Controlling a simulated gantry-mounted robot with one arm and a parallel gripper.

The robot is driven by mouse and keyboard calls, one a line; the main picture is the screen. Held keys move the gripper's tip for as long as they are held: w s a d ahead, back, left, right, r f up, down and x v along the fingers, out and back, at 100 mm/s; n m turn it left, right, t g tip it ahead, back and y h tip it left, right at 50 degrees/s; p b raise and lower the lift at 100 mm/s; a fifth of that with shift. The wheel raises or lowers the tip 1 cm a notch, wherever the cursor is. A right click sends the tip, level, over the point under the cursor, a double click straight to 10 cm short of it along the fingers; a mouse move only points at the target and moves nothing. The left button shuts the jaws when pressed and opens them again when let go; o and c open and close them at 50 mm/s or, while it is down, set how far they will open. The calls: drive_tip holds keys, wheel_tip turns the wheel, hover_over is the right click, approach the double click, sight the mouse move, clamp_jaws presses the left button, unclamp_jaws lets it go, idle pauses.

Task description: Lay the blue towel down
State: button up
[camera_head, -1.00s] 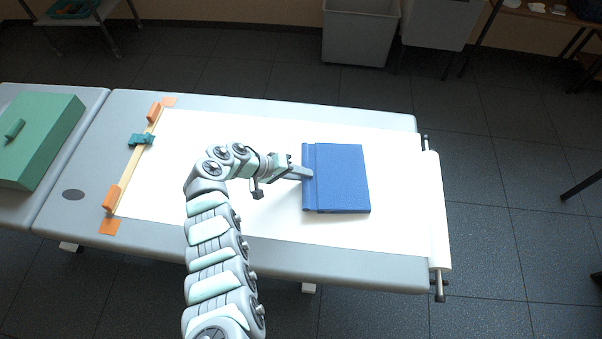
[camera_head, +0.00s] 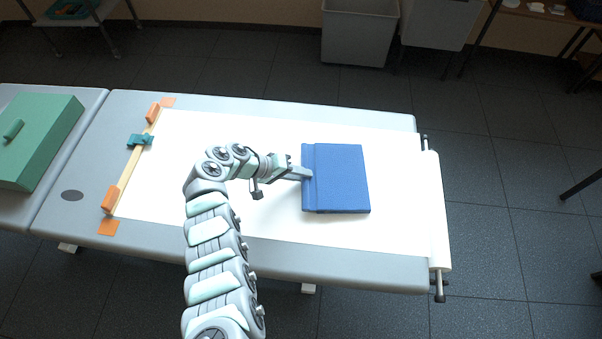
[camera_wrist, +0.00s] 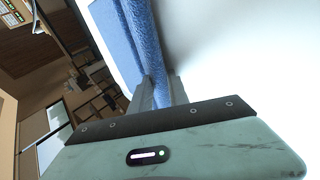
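The blue towel (camera_head: 342,180) lies as a folded rectangle on the white paper sheet (camera_head: 250,130) that covers the table. My gripper (camera_head: 307,173) is at the towel's left edge, near the middle of that side. In the wrist view the towel (camera_wrist: 140,30) runs down to my gripper (camera_wrist: 162,90), and its folded edge sits between the two fingers. The fingers appear closed on that edge. The fingertips are partly hidden by the towel.
A paper roll (camera_head: 436,210) hangs at the table's right end. A wooden bar with orange ends (camera_head: 133,170) and a teal clip (camera_head: 140,140) lies across the left part. A green box (camera_head: 38,135) stands at far left. Paper around the towel is clear.

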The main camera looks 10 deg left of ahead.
drive_tip(key=shift+o, duration=0.5)
drive_tip(key=shift+a+f, duration=0.15)
drive_tip(key=shift+o, duration=0.9)
drive_tip(key=shift+r+p, duration=0.35)
drive_tip(key=shift+r, duration=0.1)
drive_tip(key=shift+p+v, duration=0.5)
drive_tip(key=shift+v, duration=0.75)
drive_tip(key=shift+s+a+r+p, duration=0.1)
drive_tip(key=shift+r+p, duration=0.2)
drive_tip(key=shift+r, duration=0.2)
drive_tip(key=shift+s+a+r+p, duration=0.25)
drive_tip(key=shift+a+r+p, duration=0.4)
drive_tip(key=shift+r, duration=0.3)
drive_tip(key=shift+r, duration=0.1)
drive_tip(key=shift+r+p, duration=1.55)
drive_tip(key=shift+r, duration=0.4)
